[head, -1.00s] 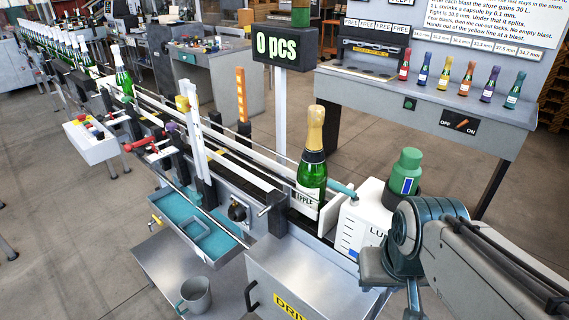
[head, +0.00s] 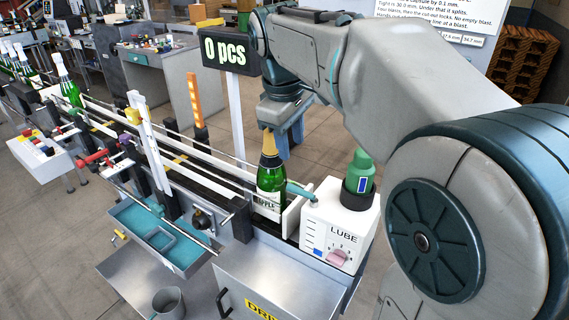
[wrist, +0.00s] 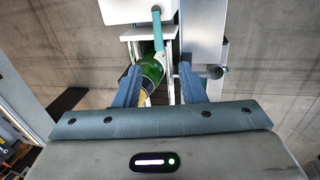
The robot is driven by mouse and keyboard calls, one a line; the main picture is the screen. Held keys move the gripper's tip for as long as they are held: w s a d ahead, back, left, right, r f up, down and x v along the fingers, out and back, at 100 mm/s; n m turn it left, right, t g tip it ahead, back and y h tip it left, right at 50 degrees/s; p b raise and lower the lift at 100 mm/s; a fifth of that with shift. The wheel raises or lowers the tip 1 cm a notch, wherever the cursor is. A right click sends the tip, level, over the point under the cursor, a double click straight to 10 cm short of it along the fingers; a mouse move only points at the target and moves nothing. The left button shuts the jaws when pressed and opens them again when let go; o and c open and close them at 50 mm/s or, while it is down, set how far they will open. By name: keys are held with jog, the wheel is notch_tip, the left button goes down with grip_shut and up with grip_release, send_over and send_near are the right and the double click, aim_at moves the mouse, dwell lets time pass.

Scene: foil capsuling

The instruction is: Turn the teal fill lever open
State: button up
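A teal bar (head: 299,191), which looks like the fill lever, sticks out from the top of the white LUBE box (head: 325,217) toward the bottle. In the wrist view the teal bar (wrist: 157,35) lies ahead of my fingers. A green bottle (head: 270,187) with a gold top stands just left of the bar. The bottle (wrist: 152,72) also shows between my fingers in the wrist view, nearer the left one. My gripper (wrist: 160,68) is open, and its fingers are apart from the bar. In the head view my gripper (head: 283,148) points down behind the bottle's top.
A green-capped container (head: 358,172) stands on the LUBE box. A rail line (head: 190,165) with a teal tray (head: 160,238) runs left. The "0 pcs" sign (head: 229,52) stands behind the bottle. A metal cabinet (head: 275,280) stands in front.

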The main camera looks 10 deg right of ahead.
aim_at(297, 188)
jog(key=f, duration=0.4)
jog(key=w+d+f, duration=0.1)
jog(key=f, duration=0.3)
jog(key=w+d+f+p, duration=0.1)
jog(key=f, duration=0.4)
jog(key=shift+w+f, duration=0.1)
grip_shut()
